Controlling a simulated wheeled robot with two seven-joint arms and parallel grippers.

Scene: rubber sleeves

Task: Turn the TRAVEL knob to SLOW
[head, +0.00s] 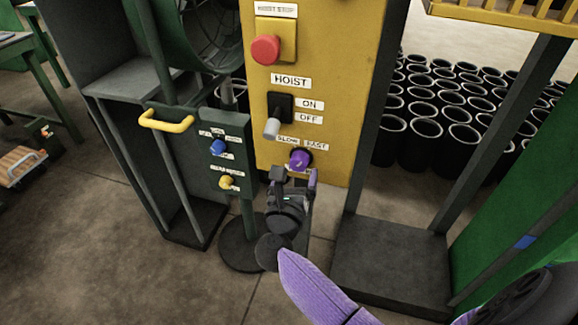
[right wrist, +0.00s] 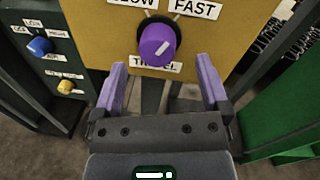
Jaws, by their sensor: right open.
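The purple TRAVEL knob (head: 299,158) is on the lower part of the yellow panel, below the SLOW label (head: 287,140) on the left and the FAST label (head: 316,144) on the right. In the right wrist view the knob (right wrist: 157,42) has a white pointer line slanting up and right, toward FAST. The TRAVEL label below it is partly covered by the knob. My right gripper (head: 294,179) is open just below and in front of the knob. In the right wrist view its purple fingers (right wrist: 161,65) are apart, with nothing between them. My left gripper is not in view.
Above the knob are a HOIST switch (head: 272,128) and a red stop button (head: 265,49). A green panel (head: 207,178) with a blue knob (head: 217,147), a yellow knob (head: 226,182) and a yellow handle (head: 166,123) stands at left. Black sleeves (head: 421,129) stand behind.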

